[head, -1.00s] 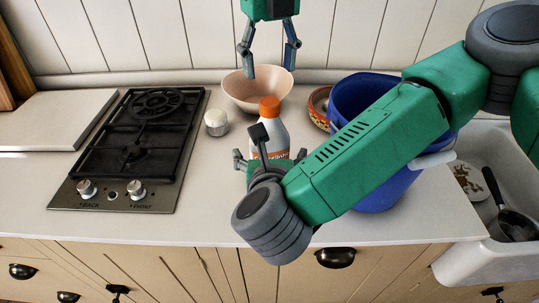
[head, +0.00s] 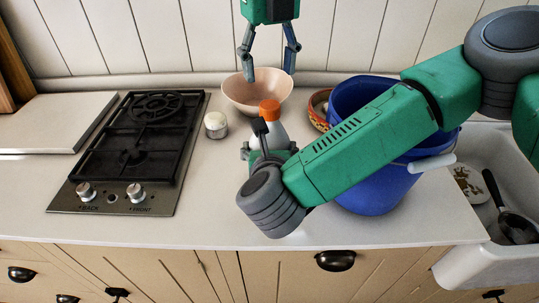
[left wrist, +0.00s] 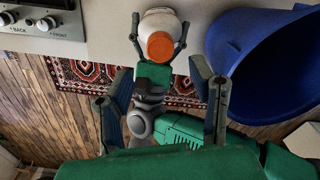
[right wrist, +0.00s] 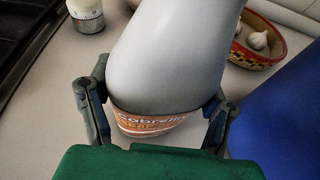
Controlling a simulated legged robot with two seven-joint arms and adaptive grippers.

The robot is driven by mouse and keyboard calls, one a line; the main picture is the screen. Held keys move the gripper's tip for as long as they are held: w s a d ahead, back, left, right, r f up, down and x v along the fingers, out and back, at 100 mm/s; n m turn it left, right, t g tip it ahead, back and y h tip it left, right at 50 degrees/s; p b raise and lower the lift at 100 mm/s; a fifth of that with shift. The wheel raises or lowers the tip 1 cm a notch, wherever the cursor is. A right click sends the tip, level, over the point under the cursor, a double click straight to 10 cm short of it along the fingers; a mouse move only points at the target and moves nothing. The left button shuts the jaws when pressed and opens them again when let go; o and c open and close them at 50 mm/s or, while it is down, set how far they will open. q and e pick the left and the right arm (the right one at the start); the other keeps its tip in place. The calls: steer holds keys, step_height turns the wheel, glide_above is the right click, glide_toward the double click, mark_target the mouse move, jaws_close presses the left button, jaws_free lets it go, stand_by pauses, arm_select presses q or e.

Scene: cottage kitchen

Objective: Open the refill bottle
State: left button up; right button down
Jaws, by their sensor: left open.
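The refill bottle (head: 277,135), pale grey-white with an orange cap (head: 269,108), stands on the counter between hob and blue bucket. My right gripper (head: 269,153) has its fingers on both sides of the bottle and appears shut on it. In the right wrist view the grey body (right wrist: 165,65) and orange label (right wrist: 150,122) lie between the fingers; the cap is out of view there. My left gripper (head: 268,75) is open and empty, higher up, in front of the back wall. The left wrist view looks down on the orange cap (left wrist: 160,45), beyond the left fingers.
A pink bowl (head: 240,92) stands behind the bottle and a small white-topped jar (head: 216,125) to its left. The blue bucket (head: 375,195) stands right, partly behind my right arm. A patterned garlic bowl (head: 318,110) is behind it. Hob (head: 130,150) left, sink (head: 480,240) right.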

mark_target(270, 105)
arm_select(q)
steer(key=m, duration=0.8)
steer(key=shift+d+m, duration=0.1)
steer(key=shift+m, duration=0.3)
steer(key=shift+f, duration=4)
jaws_close()
steer(key=n, duration=2)
steer(key=shift+s+r, duration=0.1)
